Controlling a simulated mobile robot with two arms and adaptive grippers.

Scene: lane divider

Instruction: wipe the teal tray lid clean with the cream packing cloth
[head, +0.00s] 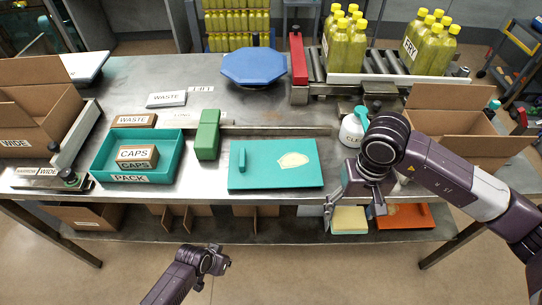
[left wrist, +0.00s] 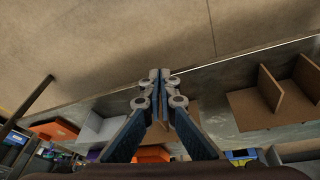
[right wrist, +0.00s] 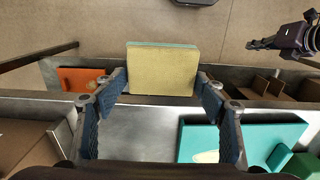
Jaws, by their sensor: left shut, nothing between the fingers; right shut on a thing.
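The teal tray lid (head: 270,178) lies flat on the steel table near its front edge, with a raised teal handle at its left. A pale irregular patch (head: 293,160) marks its right half; part of it shows in the right wrist view (right wrist: 206,157). My right gripper (head: 352,212) is shut on the cream packing cloth (head: 349,221), a thick pad with a teal layer at one edge in the right wrist view (right wrist: 162,72). It holds the cloth beyond the table's front edge, right of the lid. My left gripper (head: 222,264) is shut and empty, in front of the table.
A teal PACK tray (head: 170,165) with a CAPS box and a green block (head: 207,135) stand left of the lid. A white spray bottle (head: 352,132) stands behind my right gripper. An open carton (head: 455,140) is at right. A lower shelf (head: 280,230) runs below.

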